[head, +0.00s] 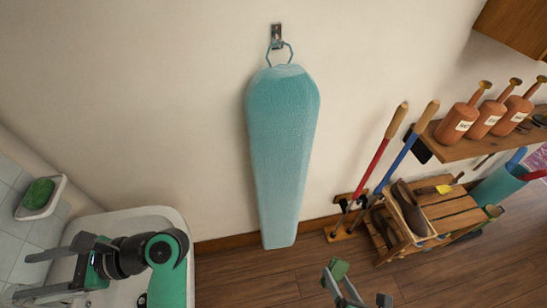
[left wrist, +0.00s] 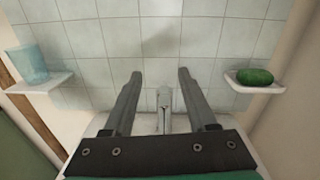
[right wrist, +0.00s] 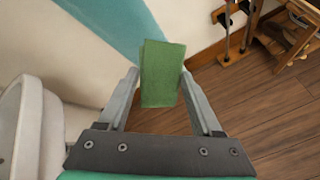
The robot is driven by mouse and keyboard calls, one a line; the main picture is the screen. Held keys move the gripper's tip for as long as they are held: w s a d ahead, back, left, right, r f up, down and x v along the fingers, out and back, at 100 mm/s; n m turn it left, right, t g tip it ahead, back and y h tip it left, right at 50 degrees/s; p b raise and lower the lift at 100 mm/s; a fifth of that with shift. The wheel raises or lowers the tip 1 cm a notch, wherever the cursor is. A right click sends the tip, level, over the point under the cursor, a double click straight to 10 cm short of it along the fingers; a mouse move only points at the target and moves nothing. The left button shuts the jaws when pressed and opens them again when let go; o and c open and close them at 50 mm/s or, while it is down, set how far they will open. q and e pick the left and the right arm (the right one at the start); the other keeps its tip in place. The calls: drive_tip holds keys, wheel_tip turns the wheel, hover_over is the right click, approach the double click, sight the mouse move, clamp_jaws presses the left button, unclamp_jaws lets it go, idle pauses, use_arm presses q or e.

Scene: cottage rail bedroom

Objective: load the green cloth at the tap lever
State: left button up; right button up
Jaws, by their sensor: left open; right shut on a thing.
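The green cloth (right wrist: 162,75) is a folded flat piece held upright between the fingertips of my right gripper (right wrist: 160,90). My right gripper also shows with the cloth at the bottom of the head view (head: 338,280), in front of the ironing board. A chrome tap (left wrist: 165,100) stands upright in the left wrist view. My left gripper (left wrist: 160,76) is open, with its fingers on either side of the tap in that picture; I cannot tell whether they touch it. In the head view my left gripper (head: 26,275) is over the left side of the white basin (head: 150,213).
A green soap on a white dish (head: 38,212) is on the tiled wall. A glass (left wrist: 27,64) stands on a small left shelf. A teal ironing board (head: 282,150) hangs on the wall. A wooden rack (head: 440,215) and long-handled tools stand right. The floor between is clear.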

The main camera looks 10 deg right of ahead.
use_arm(q)
wheel_tip(320, 180, down, 9)
drive_tip(key=d+m+b, duration=0.1)
drive_tip(key=b, duration=0.3)
drive_tip(key=shift+t, duration=0.3)
drive_tip(key=a+p, duration=0.1)
drive_tip(key=a, duration=1.1)
drive_tip(key=shift+w, duration=0.1)
use_arm(e)
drive_tip(key=f, duration=0.5)
drive_tip(key=shift+w+f, duration=0.15)
drive_tip(key=shift+w, duration=0.1)
use_arm(q)
drive_tip(key=shift+c, duration=0.3)
clamp_jaws()
